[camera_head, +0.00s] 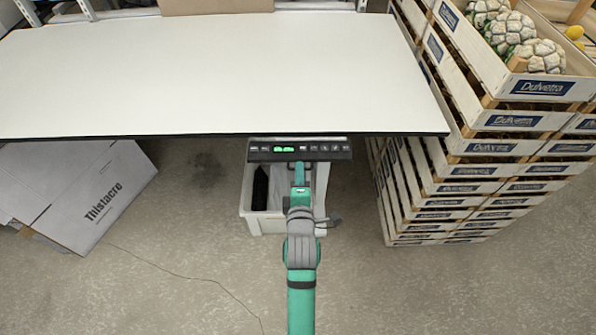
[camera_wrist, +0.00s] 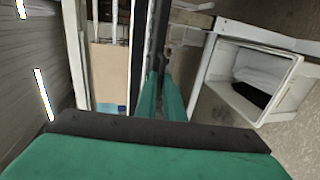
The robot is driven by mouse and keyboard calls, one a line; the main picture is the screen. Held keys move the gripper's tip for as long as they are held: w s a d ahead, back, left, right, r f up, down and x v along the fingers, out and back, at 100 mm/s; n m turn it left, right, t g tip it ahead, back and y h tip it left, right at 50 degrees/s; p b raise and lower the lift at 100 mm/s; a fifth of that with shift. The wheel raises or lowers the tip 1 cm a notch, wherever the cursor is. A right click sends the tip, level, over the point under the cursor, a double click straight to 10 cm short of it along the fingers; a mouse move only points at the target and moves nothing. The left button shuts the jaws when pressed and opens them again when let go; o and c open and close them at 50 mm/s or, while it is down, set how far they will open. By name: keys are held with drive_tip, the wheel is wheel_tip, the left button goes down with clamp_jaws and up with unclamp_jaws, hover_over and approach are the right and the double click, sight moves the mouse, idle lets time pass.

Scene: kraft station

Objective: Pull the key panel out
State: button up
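The key panel (camera_head: 262,151) is a slim dark strip with a green lit display and a row of small buttons. It sits at the table's front edge, and its front shows beyond the dark table edge. My gripper (camera_head: 299,167) is straight in front of the panel's middle, its tips at or very near the panel's front. In the wrist view my green fingers (camera_wrist: 161,92) are close together at the lower end of a dark upright strip. I cannot tell whether they are shut on the panel or just beside it.
The white table (camera_head: 200,75) fills the back. A white bin (camera_head: 263,224) with dark and pale contents stands below the panel. A grey carton (camera_head: 85,195) lies at the left. Stacked wooden crates (camera_head: 440,195) stand close at the right. The floor in front is open.

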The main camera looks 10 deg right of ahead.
idle(0.3)
drive_tip(key=v, duration=1.1)
idle(0.4)
drive_tip(key=s+a+f+m, duration=0.2)
drive_tip(key=s+m, duration=0.3)
drive_tip(key=s, duration=0.4)
drive_tip(key=s+a+f+m+y, duration=0.1)
drive_tip(key=s+a+f+m, duration=0.1)
drive_tip(key=s+m, duration=0.4)
drive_tip(key=s+a+f+m+y, duration=0.1)
drive_tip(key=s+m, duration=0.4)
drive_tip(key=s, duration=0.7)
drive_tip(key=shift+s+a+f, duration=0.2)
drive_tip(key=shift+a+f, duration=0.5)
drive_tip(key=shift+a, duration=0.5)
drive_tip(key=shift+a, duration=0.1)
